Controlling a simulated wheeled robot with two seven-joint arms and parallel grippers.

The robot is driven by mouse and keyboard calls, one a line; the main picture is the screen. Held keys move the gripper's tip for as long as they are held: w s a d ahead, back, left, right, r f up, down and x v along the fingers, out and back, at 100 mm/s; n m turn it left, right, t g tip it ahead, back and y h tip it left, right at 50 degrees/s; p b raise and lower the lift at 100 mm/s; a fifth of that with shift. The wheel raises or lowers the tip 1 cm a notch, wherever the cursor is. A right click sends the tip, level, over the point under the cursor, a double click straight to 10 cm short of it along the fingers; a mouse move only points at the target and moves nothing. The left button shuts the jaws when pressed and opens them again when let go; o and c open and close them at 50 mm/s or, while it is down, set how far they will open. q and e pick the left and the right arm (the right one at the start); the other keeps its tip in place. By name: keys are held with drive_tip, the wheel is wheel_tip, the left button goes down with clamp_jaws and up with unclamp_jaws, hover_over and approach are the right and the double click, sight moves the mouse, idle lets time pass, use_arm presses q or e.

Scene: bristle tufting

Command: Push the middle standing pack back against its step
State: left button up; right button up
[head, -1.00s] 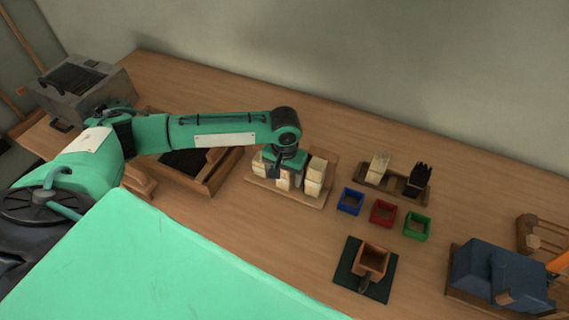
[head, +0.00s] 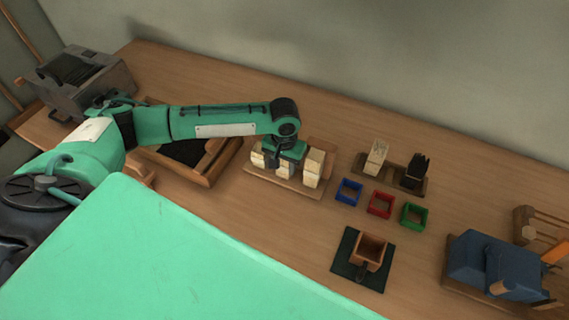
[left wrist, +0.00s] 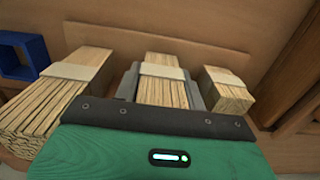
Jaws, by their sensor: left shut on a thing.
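Three banded packs of pale wooden strips stand in a row on a wooden holder (head: 284,189). The middle standing pack (head: 283,171) also shows in the left wrist view (left wrist: 162,90), between my fingers. My left gripper (head: 288,160) is shut on it from above; its dark fingers (left wrist: 160,84) lie along both sides. The left pack (head: 257,155) and right pack (head: 314,165) stand apart on either side. A brown raised part of the holder (head: 321,144) shows behind the right pack. My gripper hides the step behind the middle pack, so I cannot tell whether they touch.
Blue (head: 348,191), red (head: 381,205) and green (head: 414,216) open boxes stand right of the holder. A rack (head: 391,178) with a pale and a black bundle is behind them. A wooden tray (head: 206,172) lies left. Bare tabletop lies in front of the holder.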

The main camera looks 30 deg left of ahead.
use_arm(q)
drive_tip(key=shift+w, duration=0.45)
drive_tip(key=o, duration=1.1)
drive_tip(key=shift+w, duration=0.1)
drive_tip(key=shift+r, duration=0.1)
wheel_tip(320, 180, up, 14)
drive_tip(key=shift+f+b, duration=0.15)
drive_tip(key=shift+b, duration=0.3)
